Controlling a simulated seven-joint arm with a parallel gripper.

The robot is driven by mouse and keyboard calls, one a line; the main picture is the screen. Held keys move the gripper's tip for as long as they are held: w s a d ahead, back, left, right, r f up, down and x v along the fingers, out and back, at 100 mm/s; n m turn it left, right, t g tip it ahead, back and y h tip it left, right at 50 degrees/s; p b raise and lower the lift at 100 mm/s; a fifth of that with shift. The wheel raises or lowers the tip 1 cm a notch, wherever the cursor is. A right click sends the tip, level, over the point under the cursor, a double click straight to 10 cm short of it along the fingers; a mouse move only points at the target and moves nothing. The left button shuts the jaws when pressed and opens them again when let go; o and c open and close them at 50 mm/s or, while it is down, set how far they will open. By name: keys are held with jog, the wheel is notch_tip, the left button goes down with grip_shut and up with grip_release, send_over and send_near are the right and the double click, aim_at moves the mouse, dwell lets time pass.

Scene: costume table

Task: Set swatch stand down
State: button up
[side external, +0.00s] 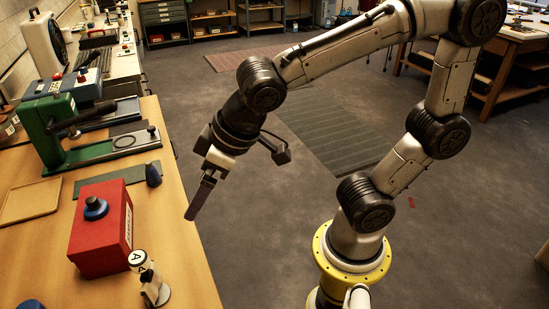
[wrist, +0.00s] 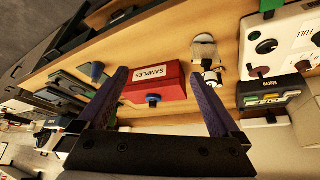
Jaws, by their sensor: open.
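A small silver stand with a white round head marked "A" (side external: 148,278) stands upright on the wooden table near its front edge; I cannot tell for sure that it is the swatch stand. A silver and white piece beside the red box in the wrist view (wrist: 206,52) looks like the same stand. My gripper (side external: 190,215) hangs over the table's right edge, above and apart from the stand. In the wrist view my gripper (wrist: 160,75) has its two dark fingers wide apart, with nothing held between them.
A red box labelled "SAMPLES" (wrist: 155,82) with a blue knob sits beside the stand; it also shows in the side view (side external: 100,240). Bare tabletop (side external: 190,270) lies right of the box.

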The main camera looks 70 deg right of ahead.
jog(key=s+d+r+m+h, duration=0.1)
jog(key=s+d+m, duration=0.1)
jog(key=s+d, duration=0.8)
jog(key=shift+s+d+r+m, duration=0.15)
jog(key=shift+s+d+m, duration=0.25)
jog(key=shift+d, duration=0.7)
